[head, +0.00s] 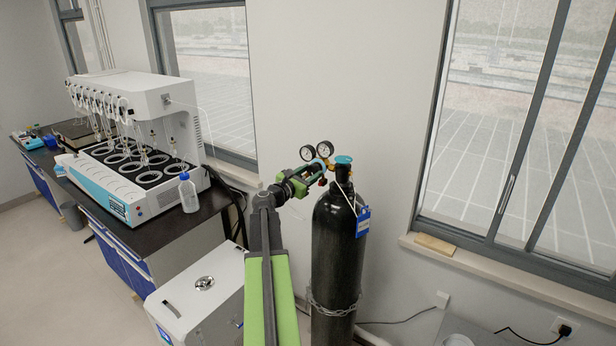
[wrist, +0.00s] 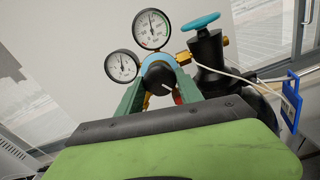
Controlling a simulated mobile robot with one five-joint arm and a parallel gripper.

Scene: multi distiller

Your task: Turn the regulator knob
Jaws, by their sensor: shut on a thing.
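The regulator knob (wrist: 159,77) is black with a white mark. In the wrist view it sits between the two green fingers of my gripper (wrist: 159,84), which is shut on it. Two round gauges (wrist: 152,30) rise above and to the left of the knob. In the head view my gripper (head: 313,172) reaches the regulator from the left, and the knob is hidden by it. The black gas cylinder (head: 336,255) stands upright against the wall, with a teal valve handwheel (wrist: 201,21) on top.
A blue tag (head: 362,221) hangs from the cylinder neck by a white cord. A chain (head: 333,308) circles the cylinder. A white box (head: 196,295) stands to the left, below a bench with a white distiller (head: 150,107). A window sill (head: 500,275) lies to the right.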

